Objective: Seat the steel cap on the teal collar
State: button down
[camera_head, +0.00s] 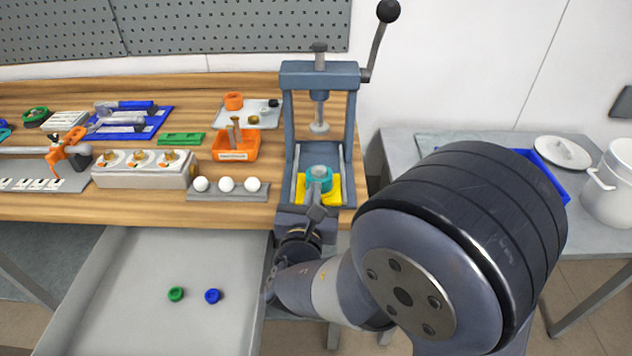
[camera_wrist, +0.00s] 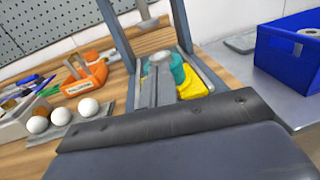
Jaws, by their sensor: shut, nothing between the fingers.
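The teal collar (camera_head: 328,183) stands on a yellow block (camera_head: 302,192) in the press frame; it also shows in the wrist view (camera_wrist: 178,69). A grey round piece, apparently the steel cap (camera_head: 319,172), is at the top of the collar. In the wrist view this grey piece (camera_wrist: 160,57) is partly hidden behind my fingers. I cannot tell whether it sits level or fully down. My gripper (camera_head: 317,190) is shut and empty, its fingertips right at the near side of the collar and cap. In the wrist view the fingers (camera_wrist: 157,78) overlap the collar, so contact is unclear.
The press frame (camera_head: 290,130) rises on both sides, with its ram (camera_head: 319,127) above the collar. White balls (camera_head: 227,184), an orange bin (camera_head: 236,150) and a switch box (camera_head: 140,174) stand left. A blue bin (camera_wrist: 290,50) is on the right table.

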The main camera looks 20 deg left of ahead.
aim_at(317, 175)
jog(key=shift+w+a, duration=0.15)
jog(key=shift+w, duration=1.1)
jog(key=shift+w+f+b, duration=0.1)
jog(key=shift+w+b, duration=0.4)
jog(key=shift+w, duration=0.15)
jog(key=shift+a, duration=0.1)
